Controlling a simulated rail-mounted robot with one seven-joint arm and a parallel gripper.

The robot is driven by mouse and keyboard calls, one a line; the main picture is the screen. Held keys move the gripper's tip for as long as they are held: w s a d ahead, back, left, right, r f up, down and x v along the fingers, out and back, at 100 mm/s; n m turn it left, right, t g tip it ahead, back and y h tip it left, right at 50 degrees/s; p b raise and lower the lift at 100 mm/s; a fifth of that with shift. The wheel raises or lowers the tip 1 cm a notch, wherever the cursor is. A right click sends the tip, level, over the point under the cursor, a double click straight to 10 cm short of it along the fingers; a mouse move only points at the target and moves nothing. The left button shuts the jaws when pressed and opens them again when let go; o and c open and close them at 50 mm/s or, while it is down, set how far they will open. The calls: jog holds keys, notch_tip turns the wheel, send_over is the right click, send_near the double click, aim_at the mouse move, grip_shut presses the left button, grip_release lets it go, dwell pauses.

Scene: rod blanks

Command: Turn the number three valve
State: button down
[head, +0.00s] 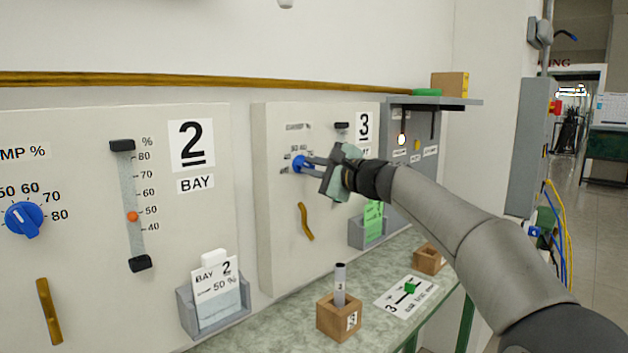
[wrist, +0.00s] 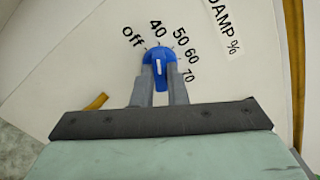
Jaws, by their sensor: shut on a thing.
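The number three panel (head: 268,200) stands upright at the middle of the head view, with a black "3" on a white label (head: 364,126). Its blue valve knob (head: 299,164) sits beneath a "DAMP %" scale. My gripper (head: 310,162) is shut on the knob, one finger on each side. In the wrist view the knob (wrist: 158,66) shows between the fingertips (wrist: 159,78). Its white mark points up the picture, near 40 and 50 on the scale, which runs from off to 70. My gripper hides part of the panel's right side in the head view.
The bay 2 panel (head: 100,200) on the left has its own blue knob (head: 24,219) and a card holder (head: 215,305). On the green counter (head: 270,335) are a wooden block (head: 338,318) with a grey rod, a card (head: 405,296) and another wooden block (head: 429,259). A grey shelf (head: 440,101) juts out behind.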

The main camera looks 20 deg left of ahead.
jog(key=n+b, duration=0.1)
jog(key=n, duration=0.1)
jog(key=n+b, duration=0.1)
jog(key=shift+f+n, duration=0.2)
jog(key=shift+n, duration=0.2)
jog(key=shift+r+n+b, duration=0.1)
jog(key=shift+n+b, duration=1.05)
jog(key=shift+n, duration=0.65)
jog(key=c, duration=1.4)
grip_release()
jog(key=shift+c, duration=0.2)
jog(key=shift+d, duration=0.15)
jog(key=b+v, duration=0.5)
jog(key=v, duration=1.2)
